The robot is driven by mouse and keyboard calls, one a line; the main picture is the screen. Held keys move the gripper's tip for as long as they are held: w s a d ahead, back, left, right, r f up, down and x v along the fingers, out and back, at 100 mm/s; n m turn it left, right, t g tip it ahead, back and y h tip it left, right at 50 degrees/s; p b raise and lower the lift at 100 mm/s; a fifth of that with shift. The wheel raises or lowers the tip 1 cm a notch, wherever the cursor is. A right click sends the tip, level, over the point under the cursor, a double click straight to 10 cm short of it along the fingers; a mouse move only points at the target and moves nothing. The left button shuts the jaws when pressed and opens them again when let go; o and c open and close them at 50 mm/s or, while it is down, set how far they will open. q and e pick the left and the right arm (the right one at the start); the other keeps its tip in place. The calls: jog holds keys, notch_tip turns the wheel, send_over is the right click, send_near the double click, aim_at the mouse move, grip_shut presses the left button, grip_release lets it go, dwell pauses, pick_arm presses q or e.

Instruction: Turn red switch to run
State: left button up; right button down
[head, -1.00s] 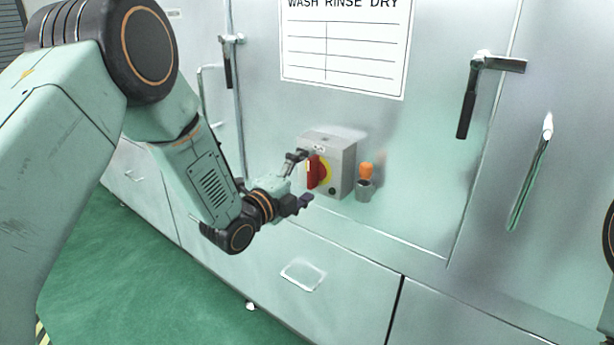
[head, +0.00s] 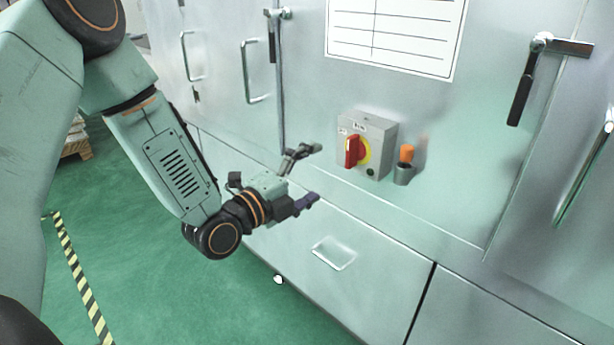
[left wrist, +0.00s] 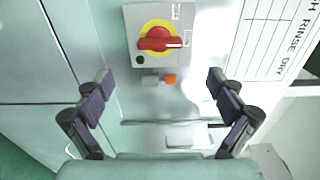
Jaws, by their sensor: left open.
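The red switch (head: 352,151) is a rotary handle on a yellow disc, on a grey box fixed to the steel cabinet front. Its handle stands upright in the head view. The red switch shows in the left wrist view (left wrist: 158,43) lying crosswise, its white mark at the right end. The lettering on the box's small labels is too small to read. My left gripper (head: 313,173) is open and empty, left of the box and apart from it. In the left wrist view its fingers (left wrist: 160,80) are spread wide, with the switch beyond and above them. My right gripper is not in view.
An orange-topped part in a grey cup (head: 404,165) is mounted just right of the box. A black-gripped door latch (head: 522,95) is at the upper right. A white sign (head: 390,35) is above. Open green floor (head: 170,290) lies at the lower left.

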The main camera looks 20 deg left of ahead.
aim_at(347, 155)
pick_arm(q)
jog(key=shift+v, duration=0.85)
jog(key=shift+w, duration=0.1)
jog(key=shift+x, duration=6)
jog(key=shift+d, duration=0.15)
jog(key=n, duration=0.3)
jog(key=shift+p, duration=0.3)
jog(key=n, duration=0.4)
jog(key=shift+a+n, duration=0.2)
jog(key=shift+n, duration=0.2)
jog(key=n, duration=0.3)
jog(key=shift+f+n+p, duration=0.1)
jog(key=shift+n+p, duration=0.25)
jog(key=shift+n, duration=0.05)
jog(key=n, duration=0.4)
